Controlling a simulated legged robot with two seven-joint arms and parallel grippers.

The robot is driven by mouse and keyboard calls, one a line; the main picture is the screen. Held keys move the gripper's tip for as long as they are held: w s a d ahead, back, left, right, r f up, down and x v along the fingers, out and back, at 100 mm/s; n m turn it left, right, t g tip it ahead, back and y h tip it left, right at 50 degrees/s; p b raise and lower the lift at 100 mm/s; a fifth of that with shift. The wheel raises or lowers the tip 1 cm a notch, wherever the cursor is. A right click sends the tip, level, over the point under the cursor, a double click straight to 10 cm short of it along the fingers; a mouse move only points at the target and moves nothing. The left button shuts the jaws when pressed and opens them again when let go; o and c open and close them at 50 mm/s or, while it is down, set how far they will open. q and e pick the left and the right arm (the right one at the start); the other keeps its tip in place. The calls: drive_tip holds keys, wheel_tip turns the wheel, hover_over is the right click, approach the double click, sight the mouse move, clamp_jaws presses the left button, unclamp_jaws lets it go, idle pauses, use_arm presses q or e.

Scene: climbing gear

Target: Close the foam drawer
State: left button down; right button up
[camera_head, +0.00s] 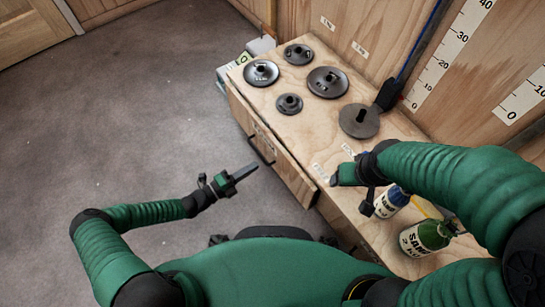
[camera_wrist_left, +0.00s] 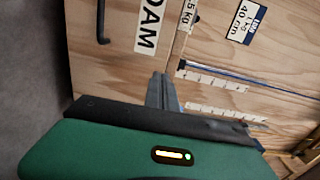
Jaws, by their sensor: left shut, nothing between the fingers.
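The foam drawer's wooden front (camera_head: 290,176) is on the near side of the wooden cabinet. In the head view it stands a little out from the cabinet top, most clearly at its right end. Its dark handle (camera_head: 262,151) also shows in the left wrist view (camera_wrist_left: 103,22), beside the partly cut-off foam label (camera_wrist_left: 149,26). My left gripper (camera_head: 246,172) is shut and empty, in front of the drawer near the handle; its fingers (camera_wrist_left: 161,88) point towards the wood, and contact cannot be told. My right gripper (camera_head: 367,204) is over the cabinet's right part, its fingers mostly hidden.
Several dark weight plates (camera_head: 327,82) lie on the cabinet top (camera_head: 300,120). The carpet (camera_head: 130,110) at left is clear.

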use_arm(q)
drive_tip(key=b+x, duration=0.4)
drive_tip(key=x, duration=0.4)
drive_tip(key=shift+w+d, duration=0.2)
drive_tip(key=shift+d, duration=0.15)
use_arm(e)
drive_tip(key=x, duration=0.2)
drive_tip(key=s+x, duration=0.1)
drive_tip(key=x, duration=0.1)
drive_tip(key=shift+f, duration=0.5)
